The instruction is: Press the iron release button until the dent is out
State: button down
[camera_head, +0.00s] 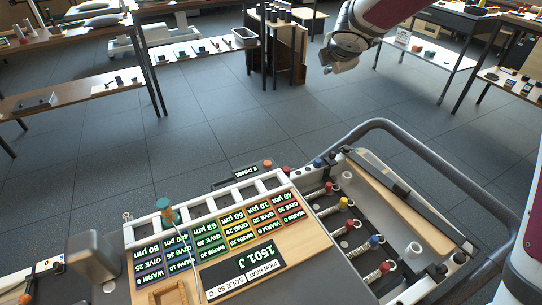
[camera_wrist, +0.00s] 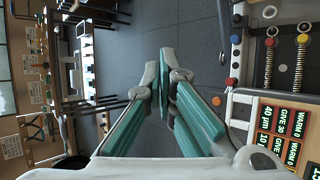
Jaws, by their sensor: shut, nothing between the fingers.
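The tilted bench panel in the head view carries a display reading 1501 J (camera_head: 251,263), with a label for iron heat and sole 80 °C. Coloured cards with WARM, GIVE and µm lines (camera_head: 208,241) sit beside a white frame with dark windows (camera_head: 198,205). A teal-topped peg (camera_head: 163,204) stands at the frame's left end. An orange round button (camera_head: 267,163) is by the "2 DONE" display (camera_head: 246,172); I cannot tell which part is the iron release button. No dent is discernible. My gripper (camera_wrist: 164,66), with teal fingers, is shut and empty, over the floor away from the panel.
A tray with several colour-ended coiled pieces (camera_head: 350,225) lies right of the panel, inside a grey tubular rail (camera_head: 440,150). Shelves (camera_head: 75,95) and tables (camera_head: 430,52) with small items stand further back. Open floor (camera_head: 230,125) lies between.

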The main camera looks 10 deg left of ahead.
jog(key=w+a+f+n+g+y+b, duration=0.1)
jog(key=w+a+f+n+y+b, duration=0.15)
jog(key=a+f, duration=0.4)
jog(key=w+a+f+n+y+b, duration=0.1)
jog(key=w+a+f+n+b, duration=0.25)
jog(key=f, duration=0.65)
jog(key=n+g+y+b, duration=0.2)
jog(key=n+b, duration=0.1)
jog(key=n, duration=0.3)
send_over(269, 162)
notch_tip(269, 162, down, 14)
jog(key=shift+d, duration=0.1)
jog(key=shift+f, duration=0.2)
notch_tip(269, 162, down, 9)
jog(key=b, duration=0.8)
jog(key=shift+r, duration=0.2)
jog(key=shift+f, duration=0.1)
jog(key=shift+f+b, duration=0.3)
jog(key=shift+b, duration=0.05)
